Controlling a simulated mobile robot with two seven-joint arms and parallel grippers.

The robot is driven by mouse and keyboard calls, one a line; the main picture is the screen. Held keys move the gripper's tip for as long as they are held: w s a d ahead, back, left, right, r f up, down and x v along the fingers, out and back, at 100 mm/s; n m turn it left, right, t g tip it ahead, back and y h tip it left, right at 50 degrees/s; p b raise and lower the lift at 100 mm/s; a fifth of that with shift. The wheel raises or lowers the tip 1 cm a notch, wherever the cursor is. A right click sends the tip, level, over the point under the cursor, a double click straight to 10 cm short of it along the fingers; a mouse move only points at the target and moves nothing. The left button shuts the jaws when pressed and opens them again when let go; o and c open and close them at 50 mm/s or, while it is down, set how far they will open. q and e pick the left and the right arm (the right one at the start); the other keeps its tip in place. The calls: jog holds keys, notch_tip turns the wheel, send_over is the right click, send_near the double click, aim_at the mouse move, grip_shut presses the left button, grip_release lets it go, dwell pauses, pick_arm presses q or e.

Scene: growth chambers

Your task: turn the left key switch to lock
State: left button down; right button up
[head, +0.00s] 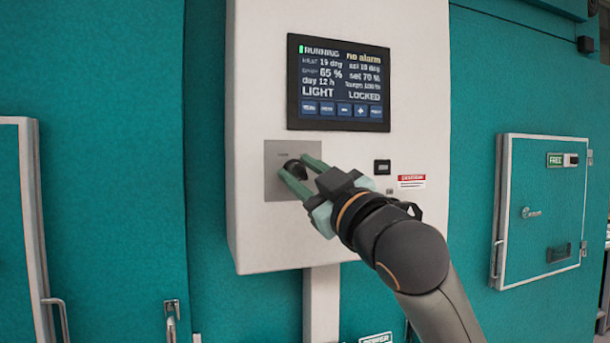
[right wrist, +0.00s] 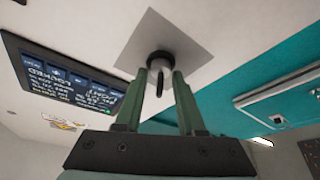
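The key switch is a dark round knob (head: 295,170) on a square grey plate (head: 274,187), on the front of a white control box, below its screen. In the right wrist view it is a black ring (right wrist: 160,60) with a narrow dark key standing out of it. My right gripper (head: 292,164) reaches in from the lower right. Its two green fingers (right wrist: 160,76) stand on either side of the key, with gaps visible between key and fingers. The fingers partly hide the knob and its markings in the head view. My left gripper is not in view.
The screen (head: 338,83) reads RUNNING, no alarm, LIGHT and LOCKED. A small black module (head: 382,167) and a red-and-white label (head: 411,181) are right of the switch. A teal chamber door (head: 545,210) with a FREE sign stands at right. Another white-framed door (head: 30,200) is at left.

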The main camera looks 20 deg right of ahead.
jog(key=b+v, duration=0.3)
jog(key=v, duration=0.9)
jog(key=shift+s+b, duration=0.25)
jog(key=shift+b, duration=0.1)
jog(key=shift+d+f, duration=0.1)
jog(key=w+f+m+g, duration=0.1)
jog(key=w+f+g, duration=0.1)
jog(key=w+f, duration=0.5)
jog(key=w+f+m+g, duration=0.1)
jog(key=w+f, duration=0.2)
jog(key=f, duration=0.7)
notch_tip(320, 180, down, 21)
jog(key=w+a+m+g+h, duration=0.1)
jog(key=m+g, duration=0.1)
jog(key=g, duration=0.1)
jog(key=s+f+m+g, duration=0.1)
jog(key=s+f+g, duration=0.1)
jog(key=s+f, duration=0.6)
jog(key=s+f+m+g+h, duration=0.1)
jog(key=s+f+g, duration=0.1)
jog(key=s+f, duration=0.7)
jog(key=s+f+m+g, duration=0.1)
jog(key=s+f, duration=0.7)
jog(key=f, duration=1)
jog(key=shift+s+a+g+h, duration=0.25)
jog(key=shift+a+g+h, duration=0.05)
jog(key=shift+g+h, duration=0.1)
